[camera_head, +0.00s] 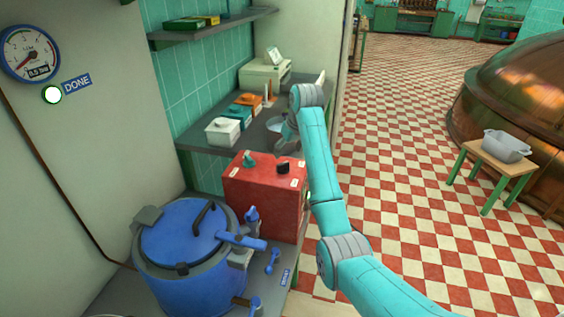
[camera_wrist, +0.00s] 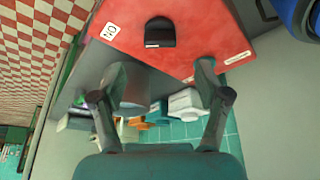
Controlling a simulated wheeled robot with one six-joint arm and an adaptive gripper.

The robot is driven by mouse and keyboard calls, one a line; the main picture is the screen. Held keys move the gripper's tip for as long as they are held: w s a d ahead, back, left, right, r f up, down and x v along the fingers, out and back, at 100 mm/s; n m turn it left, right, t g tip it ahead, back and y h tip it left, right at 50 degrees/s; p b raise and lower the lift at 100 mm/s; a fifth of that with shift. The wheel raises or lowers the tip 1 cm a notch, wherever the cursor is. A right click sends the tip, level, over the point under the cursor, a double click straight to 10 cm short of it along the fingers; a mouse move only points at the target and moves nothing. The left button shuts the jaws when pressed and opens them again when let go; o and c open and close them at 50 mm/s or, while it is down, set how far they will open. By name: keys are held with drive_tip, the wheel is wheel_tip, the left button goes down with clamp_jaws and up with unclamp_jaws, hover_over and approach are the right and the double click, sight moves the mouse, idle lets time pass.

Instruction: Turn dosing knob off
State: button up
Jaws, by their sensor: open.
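Which is the dosing knob cannot be read. In the wrist view, the red box's face (camera_wrist: 190,40) fills the top, with one black knob (camera_wrist: 160,32) and a label that seems to read ON, upside down. My gripper (camera_wrist: 161,72) is open and empty, its fingers spread below the black knob, apart from it.
A blue vat (camera_head: 190,255) with a lid and lever stands in front of the red box. Behind it, a shelf holds white (camera_head: 223,132), green and orange boxes. A gauge (camera_head: 30,53) and a DONE lamp (camera_head: 52,95) are on the left wall.

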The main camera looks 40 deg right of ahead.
sight(283, 164)
drive_tip(key=x, duration=0.8)
drive_tip(key=c, duration=1.2)
